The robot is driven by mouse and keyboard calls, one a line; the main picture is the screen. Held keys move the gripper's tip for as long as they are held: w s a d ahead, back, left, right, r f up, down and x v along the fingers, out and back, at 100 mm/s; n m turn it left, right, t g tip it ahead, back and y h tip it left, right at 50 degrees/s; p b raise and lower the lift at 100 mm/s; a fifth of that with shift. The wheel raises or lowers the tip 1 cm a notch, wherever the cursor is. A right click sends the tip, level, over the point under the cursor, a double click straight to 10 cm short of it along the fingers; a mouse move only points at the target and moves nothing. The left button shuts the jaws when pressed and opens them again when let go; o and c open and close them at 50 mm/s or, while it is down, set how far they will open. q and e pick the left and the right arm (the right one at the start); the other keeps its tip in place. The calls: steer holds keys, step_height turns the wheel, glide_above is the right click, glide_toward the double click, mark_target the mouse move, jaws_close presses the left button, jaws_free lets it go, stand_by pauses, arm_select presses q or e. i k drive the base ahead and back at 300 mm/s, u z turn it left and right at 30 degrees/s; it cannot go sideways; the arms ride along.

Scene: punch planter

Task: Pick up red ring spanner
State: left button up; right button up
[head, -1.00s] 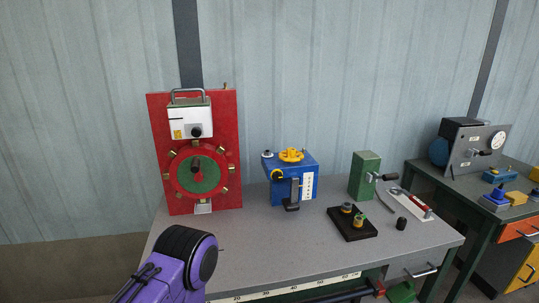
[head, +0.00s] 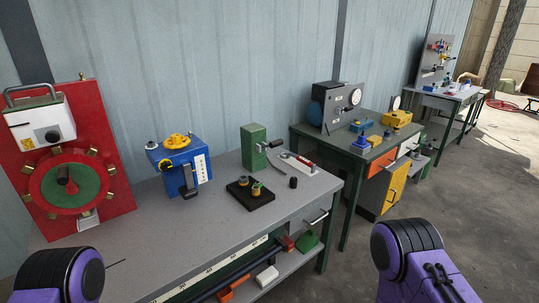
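A small red-handled tool (head: 306,163) lies on a white plate (head: 292,156) at the right end of the near grey workbench (head: 160,214). It may be the red ring spanner, but it is too small to tell. No gripper touches it. A purple and black part of my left arm shows at the bottom left, and a similar part of my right arm shows at the bottom right. Neither gripper is in view.
The near bench holds a red panel (head: 114,189), a blue box (head: 181,166), a black block (head: 239,200) and a green block (head: 253,147). A second bench (head: 346,143) and a far bench (head: 440,93) stand to the right. The floor (head: 470,190) between them is open.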

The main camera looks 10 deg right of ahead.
mark_target(301, 159)
steer(key=z, duration=1.8)
steer(key=i, duration=2.5)
steer(key=u, duration=2.35)
